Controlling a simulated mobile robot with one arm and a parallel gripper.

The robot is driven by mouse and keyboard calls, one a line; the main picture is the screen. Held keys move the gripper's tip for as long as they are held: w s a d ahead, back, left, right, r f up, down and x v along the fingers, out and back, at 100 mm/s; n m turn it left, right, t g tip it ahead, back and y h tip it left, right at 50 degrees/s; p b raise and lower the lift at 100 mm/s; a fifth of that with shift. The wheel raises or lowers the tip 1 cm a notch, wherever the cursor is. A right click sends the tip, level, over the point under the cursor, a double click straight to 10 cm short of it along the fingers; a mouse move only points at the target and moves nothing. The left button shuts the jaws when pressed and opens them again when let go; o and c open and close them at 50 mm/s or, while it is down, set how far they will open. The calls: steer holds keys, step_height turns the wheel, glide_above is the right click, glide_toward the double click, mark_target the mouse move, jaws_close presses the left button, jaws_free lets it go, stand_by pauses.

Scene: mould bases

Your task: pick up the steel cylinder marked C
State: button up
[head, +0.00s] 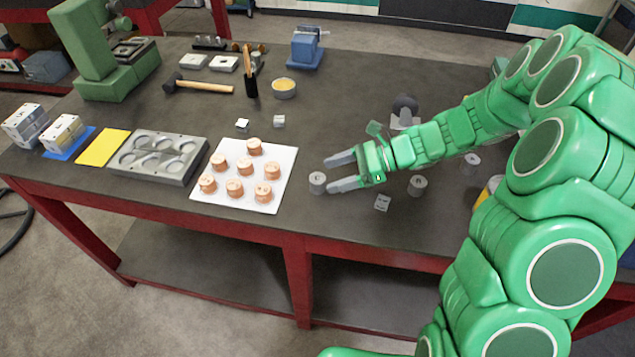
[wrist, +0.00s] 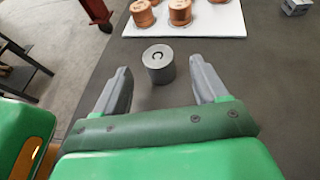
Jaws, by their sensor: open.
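The steel cylinder marked C (wrist: 158,64) stands upright on the dark bench top. In the wrist view it is just beyond my fingertips, roughly midway between them, with the letter C on its top. In the head view the same cylinder (head: 317,182) stands right of the white board. My gripper (head: 333,174) is open and empty, low over the bench, with its two grey fingers pointing at the cylinder. Both fingers also show in the wrist view (wrist: 159,72). I cannot tell whether a finger touches the cylinder.
The white board (head: 286,157) with several copper cylinders lies just left of the cylinder. Other grey cylinders (head: 417,185) (head: 471,160) stand under and beside my arm. A small grey block (head: 382,202) lies near the front edge. A grey mould plate (head: 187,171) lies farther left.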

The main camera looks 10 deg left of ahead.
mark_target(322, 178)
steer(key=shift+x, duration=2.5)
steer(key=shift+s+r, duration=0.1)
steer(key=shift+r, duration=0.05)
jaws_close()
